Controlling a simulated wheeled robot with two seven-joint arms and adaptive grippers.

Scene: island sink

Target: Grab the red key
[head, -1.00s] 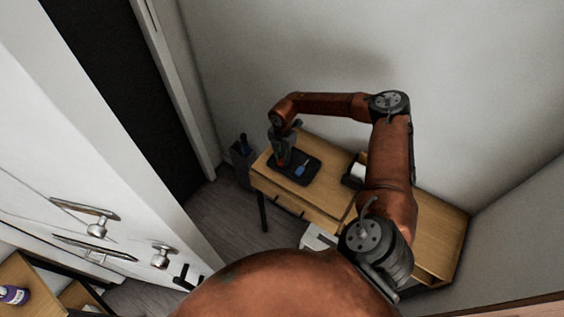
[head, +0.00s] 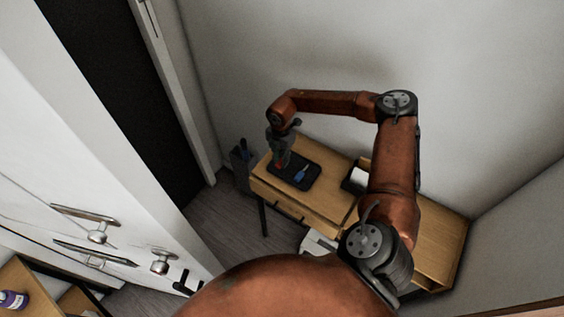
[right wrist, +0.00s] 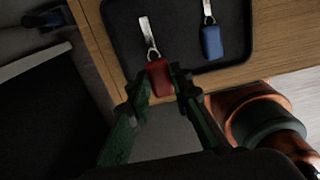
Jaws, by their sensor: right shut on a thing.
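The red key (right wrist: 160,77) has a red fob and a pale metal end; in the right wrist view the fob sits between the fingertips of my right gripper (right wrist: 158,90). The gripper is shut on the fob, with the metal end pointing away from it over the dark tray (right wrist: 187,50). In the head view my right gripper (head: 280,163) is above the left part of the tray, and a small bit of red shows at its tips. A blue key (right wrist: 211,42) lies on the tray to the right of the red one. My left gripper does not show.
The tray lies on a wooden cabinet (head: 325,204) against the wall. A dark box (head: 353,180) with something white stands further right on it. A dark bin (head: 241,166) stands at the cabinet's left end. A white door with metal handles (head: 98,236) is at the left.

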